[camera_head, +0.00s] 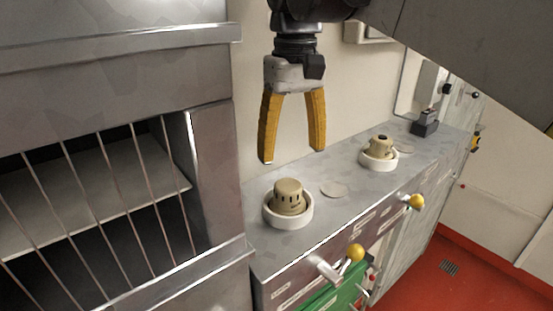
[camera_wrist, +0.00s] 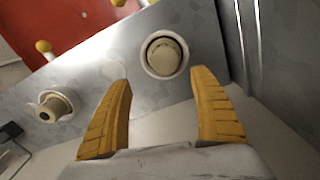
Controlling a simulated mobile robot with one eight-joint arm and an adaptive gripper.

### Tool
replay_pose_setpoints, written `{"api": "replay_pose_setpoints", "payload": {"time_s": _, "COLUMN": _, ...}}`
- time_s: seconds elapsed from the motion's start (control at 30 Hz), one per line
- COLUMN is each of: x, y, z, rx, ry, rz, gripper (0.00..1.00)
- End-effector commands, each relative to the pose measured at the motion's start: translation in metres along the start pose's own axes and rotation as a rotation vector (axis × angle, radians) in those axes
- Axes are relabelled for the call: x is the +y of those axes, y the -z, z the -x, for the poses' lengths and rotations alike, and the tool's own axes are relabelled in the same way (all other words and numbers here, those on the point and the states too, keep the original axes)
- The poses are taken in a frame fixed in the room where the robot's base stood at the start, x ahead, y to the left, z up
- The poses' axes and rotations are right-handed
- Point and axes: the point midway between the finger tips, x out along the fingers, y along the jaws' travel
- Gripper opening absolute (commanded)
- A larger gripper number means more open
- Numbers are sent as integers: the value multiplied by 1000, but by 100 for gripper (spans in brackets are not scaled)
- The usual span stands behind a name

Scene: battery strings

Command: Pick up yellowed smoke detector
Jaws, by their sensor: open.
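Two beige, yellowed domed detectors sit in white round bases on the grey cabinet top. The nearer detector (camera_head: 289,196) has dark slots around its side; it also shows in the wrist view (camera_wrist: 164,54), just beyond the fingertips. The farther detector (camera_head: 379,146) has a dark spot on top and shows at the left of the wrist view (camera_wrist: 55,105). I cannot tell which one the task names. My gripper (camera_head: 294,155) points down with its yellow fingers spread wide and empty. It hangs above the cabinet, apart from both detectors; its fingers also show in the wrist view (camera_wrist: 162,78).
The cabinet top (camera_head: 340,215) has a flat pale disc (camera_head: 334,189) between the detectors. A barred metal rack (camera_head: 215,150) stands close on the left. A small dark device (camera_head: 425,127) stands at the far end. Yellow knobs (camera_head: 356,252) stick out from the cabinet front.

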Motion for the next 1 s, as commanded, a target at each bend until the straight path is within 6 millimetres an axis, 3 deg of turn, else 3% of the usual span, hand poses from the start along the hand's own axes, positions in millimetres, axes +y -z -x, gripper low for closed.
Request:
{"api": "replay_pose_setpoints", "payload": {"time_s": 0.1, "x": 0, "y": 0, "z": -21, "rx": 1, "ry": 0, "rz": 0, "gripper": 73}}
{"api": "replay_pose_setpoints", "payload": {"time_s": 0.37, "x": -3, "y": 0, "z": -45, "rx": 1, "ry": 0, "rz": 1, "gripper": 73}}
{"api": "replay_pose_setpoints", "payload": {"time_s": 0.6, "x": -8, "y": -1, "z": -81, "rx": 3, "ry": 0, "rz": 0, "gripper": 73}}
{"api": "replay_pose_setpoints", "payload": {"time_s": 0.9, "x": -8, "y": -1, "z": -89, "rx": 3, "ry": 0, "rz": 0, "gripper": 73}}
{"api": "replay_pose_setpoints", "payload": {"time_s": 0.93, "x": -8, "y": -1, "z": -89, "rx": 3, "ry": 0, "rz": 0, "gripper": 71}}
{"api": "replay_pose_setpoints", "payload": {"time_s": 1.0, "x": -8, "y": -1, "z": -89, "rx": 3, "ry": 0, "rz": 0, "gripper": 49}}
